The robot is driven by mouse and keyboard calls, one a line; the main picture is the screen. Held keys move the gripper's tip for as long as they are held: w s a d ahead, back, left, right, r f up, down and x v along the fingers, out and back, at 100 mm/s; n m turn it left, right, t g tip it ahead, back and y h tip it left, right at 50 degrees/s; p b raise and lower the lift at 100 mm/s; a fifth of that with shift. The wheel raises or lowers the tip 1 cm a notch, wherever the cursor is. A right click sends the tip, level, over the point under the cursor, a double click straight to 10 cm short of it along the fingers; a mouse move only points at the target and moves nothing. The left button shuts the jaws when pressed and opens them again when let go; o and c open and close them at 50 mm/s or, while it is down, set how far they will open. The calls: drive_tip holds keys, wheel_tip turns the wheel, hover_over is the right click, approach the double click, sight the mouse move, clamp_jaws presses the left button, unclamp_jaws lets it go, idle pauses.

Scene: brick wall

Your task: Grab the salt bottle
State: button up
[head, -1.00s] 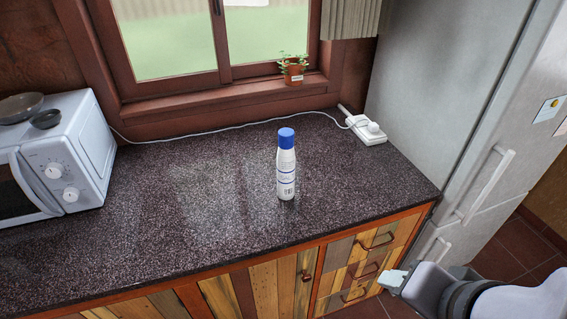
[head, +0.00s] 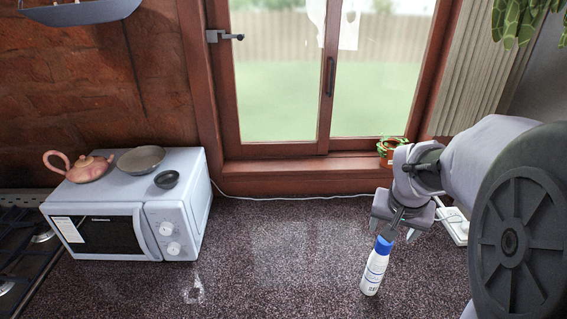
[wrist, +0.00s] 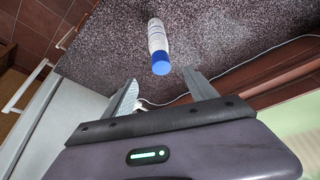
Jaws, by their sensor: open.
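The salt bottle (head: 375,270) is white with a blue cap and stands upright on the dark speckled counter. My gripper (head: 397,232) is open and empty, with its fingers pointing down near the bottle's cap in the head view. In the wrist view the bottle (wrist: 158,44) lies ahead of the gap between the two spread fingers (wrist: 160,92), with its blue cap toward me. The bottle's body is clear of both fingers there. I cannot tell the exact height of the fingertips relative to the cap.
A white microwave (head: 130,222) with a teapot (head: 84,167) and bowls on top stands at the left. A potted plant (head: 388,150) sits on the windowsill. A white power strip (head: 455,226) and cable lie behind the bottle. The counter's middle (head: 270,265) is clear.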

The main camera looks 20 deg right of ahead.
sight(385, 244)
drive_tip(key=b+x, duration=0.2)
drive_tip(key=x, duration=1.2)
drive_tip(key=shift+f+b, duration=0.1)
drive_tip(key=shift+b, duration=0.2)
drive_tip(key=shift+c, duration=0.5)
clamp_jaws()
